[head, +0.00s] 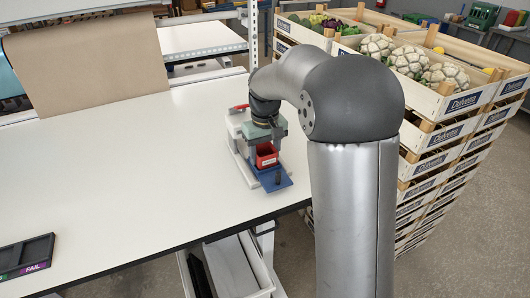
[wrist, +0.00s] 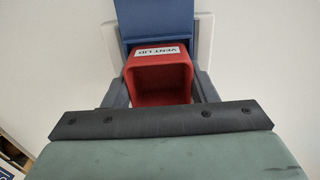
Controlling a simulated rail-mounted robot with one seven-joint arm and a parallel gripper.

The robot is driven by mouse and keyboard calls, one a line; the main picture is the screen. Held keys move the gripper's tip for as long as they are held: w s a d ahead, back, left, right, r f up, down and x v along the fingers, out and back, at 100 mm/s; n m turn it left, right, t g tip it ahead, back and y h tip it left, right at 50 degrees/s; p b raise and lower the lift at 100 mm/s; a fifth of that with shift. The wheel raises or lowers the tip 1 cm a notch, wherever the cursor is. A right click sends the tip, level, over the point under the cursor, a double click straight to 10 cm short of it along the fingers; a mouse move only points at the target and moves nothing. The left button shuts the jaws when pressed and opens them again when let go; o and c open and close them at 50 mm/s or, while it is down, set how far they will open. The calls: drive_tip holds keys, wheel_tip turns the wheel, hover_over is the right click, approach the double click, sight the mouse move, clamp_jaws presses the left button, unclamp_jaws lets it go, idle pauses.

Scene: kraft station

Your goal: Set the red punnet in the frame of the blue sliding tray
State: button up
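The red punnet (head: 266,160) is directly under my gripper (head: 266,149), at the right side of the white table. In the wrist view the open-topped punnet (wrist: 160,72) has a white "VENT LID" label on its far rim. The dark fingers of my gripper (wrist: 160,78) lie against its two sides, shut on it. The blue sliding tray (head: 274,183) extends toward the table's front edge, with a dark knob on it. In the wrist view the tray (wrist: 158,22) shows beyond the punnet. The tray's frame is hidden, and I cannot tell whether the punnet touches it.
A white machine (head: 237,119) with a red part stands behind the tray. Stacked crates (head: 445,100) with cauliflowers rise at the right, beyond my arm. A black "FAIL" tray (head: 27,256) lies at the front left. The middle of the white table (head: 130,150) is clear.

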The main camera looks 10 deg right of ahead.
drive_tip(key=o, duration=0.4)
drive_tip(key=shift+s+d+f, duration=0.15)
drive_tip(key=shift+s+f, duration=0.05)
drive_tip(key=shift+f, duration=0.3)
drive_tip(key=shift+a, duration=0.3)
drive_tip(key=shift+w+a+r+p, duration=0.2)
drive_tip(key=shift+r+p, duration=0.35)
drive_tip(key=shift+r, duration=0.15)
drive_tip(key=shift+s+d+r+p, duration=0.1)
drive_tip(key=shift+d+r+p, duration=0.1)
drive_tip(key=shift+r+p, duration=0.4)
wheel_tip(320, 180, up, 6)
drive_tip(key=p, duration=0.4)
drive_tip(key=shift+d, duration=0.15)
